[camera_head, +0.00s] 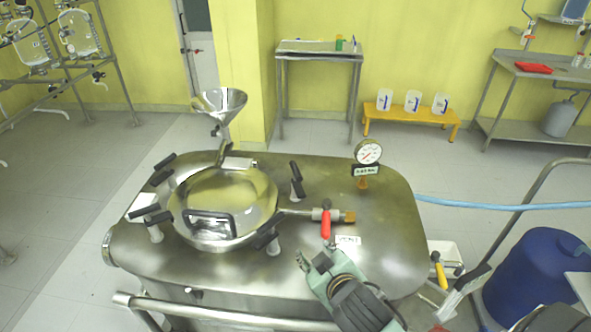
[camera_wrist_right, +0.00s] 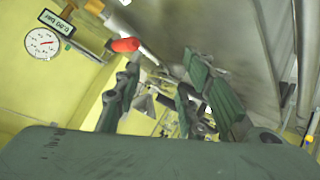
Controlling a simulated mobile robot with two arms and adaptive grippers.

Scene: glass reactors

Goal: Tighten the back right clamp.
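The back right clamp (camera_head: 296,180) stands on the steel reactor lid, right of the round hatch (camera_head: 222,206). Its black handle points up and is apart from the hatch rim. The other black-handled clamps sit around the hatch at back left (camera_head: 163,165), front left (camera_head: 152,220) and front right (camera_head: 268,240). My right gripper (camera_head: 318,260) is open and empty over the front right of the lid, in front of the clamp. Its two green fingers are apart in the right wrist view (camera_wrist_right: 165,95), with small dark parts between them that I cannot make out clearly. My left gripper is not in view.
A red-handled valve (camera_head: 326,222) lies between my right gripper and the back right clamp. A pressure gauge (camera_head: 368,152) stands at the lid's back right. A steel funnel (camera_head: 220,102) rises behind the hatch. A blue hose (camera_head: 500,205) and blue barrel (camera_head: 540,275) are at right.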

